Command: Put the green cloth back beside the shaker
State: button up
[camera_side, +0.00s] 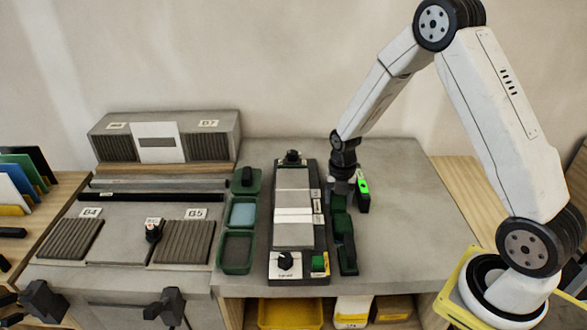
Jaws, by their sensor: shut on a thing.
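The shaker (293,205) appears to be the long machine with a grey and white top and a black knob, in the middle of the bench. My gripper (342,186) is low over the bench, just right of the shaker's far half. It points down and is shut on what appears to be the green cloth (340,202). The fingers partly hide it, and dark green pieces directly below make its outline hard to tell. I cannot tell whether it touches the bench. A bright green patch shows at the gripper's right side.
Dark green holders (346,262) stand close along the shaker's right side. Green trays (238,252) stand at its left, one with a pale blue pad. A grey machine (165,140) stands at the back left. The grey bench (415,225) is clear to the right.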

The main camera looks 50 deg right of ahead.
dwell(0.4)
jog(key=o, duration=1.3)
jog(key=shift+c, duration=0.2)
jog(key=shift+r, duration=4)
jog(key=s+a+r+m+t, duration=0.1)
jog(key=s+a+m, duration=0.4)
jog(key=m, duration=0.7)
jog(key=s+a+r+m+t, duration=0.1)
jog(key=s+a+m, duration=0.4)
jog(key=m, duration=0.8)
jog(key=shift+s+r+m+t, duration=0.3)
jog(key=shift+s+r, duration=0.35)
jog(key=shift+s, duration=0.45)
